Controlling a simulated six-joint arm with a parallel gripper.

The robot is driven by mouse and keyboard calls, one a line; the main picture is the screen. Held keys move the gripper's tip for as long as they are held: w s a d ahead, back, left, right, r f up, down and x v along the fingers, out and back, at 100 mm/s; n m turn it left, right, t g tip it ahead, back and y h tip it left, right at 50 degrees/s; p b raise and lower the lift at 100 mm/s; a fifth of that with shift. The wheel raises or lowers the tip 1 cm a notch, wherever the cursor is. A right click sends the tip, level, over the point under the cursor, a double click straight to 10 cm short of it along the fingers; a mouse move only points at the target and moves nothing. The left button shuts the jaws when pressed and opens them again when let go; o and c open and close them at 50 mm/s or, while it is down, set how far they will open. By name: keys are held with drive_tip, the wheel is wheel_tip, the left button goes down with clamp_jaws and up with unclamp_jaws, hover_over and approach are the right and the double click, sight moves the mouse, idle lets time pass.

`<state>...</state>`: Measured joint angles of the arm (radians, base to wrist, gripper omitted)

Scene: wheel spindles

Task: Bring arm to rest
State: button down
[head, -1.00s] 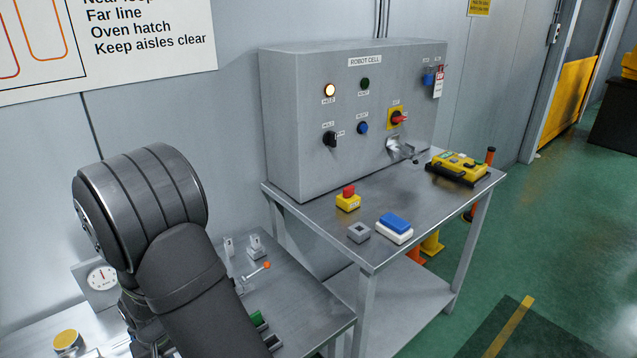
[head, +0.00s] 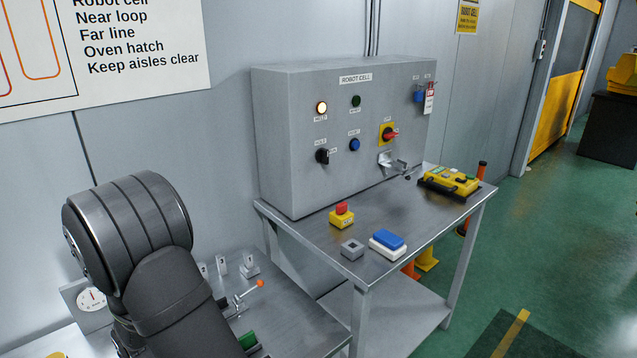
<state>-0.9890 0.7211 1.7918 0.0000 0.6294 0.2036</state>
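My dark grey arm fills the lower left of the head view, with its rounded, banded joint uppermost and a link running down out of the frame. My gripper is not in view, so I cannot see its fingers or whether it holds anything. The grey control box marked ROBOT CELL (head: 300,175) stands on a metal table (head: 310,247) to the right of my arm.
A red-topped yellow stop button (head: 342,215), a grey block (head: 352,249), a blue-and-white block (head: 388,243) and a yellow pendant (head: 449,181) lie on the table. A lower bench (head: 295,318) beside my arm holds small fixtures and an orange-tipped lever (head: 249,291). Green floor is open at right.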

drive_tip(key=shift+f, duration=1.6)
drive_tip(key=shift+r, duration=0.1)
wheel_tip(320, 180, up, 20)
drive_tip(key=shift+d, duration=0.15)
idle(0.4)
drive_tip(key=shift+s+f, duration=0.1)
drive_tip(key=shift+f, duration=0.1)
wheel_tip(320, 180, down, 20)
drive_tip(key=shift+r, duration=0.2)
idle(0.5)
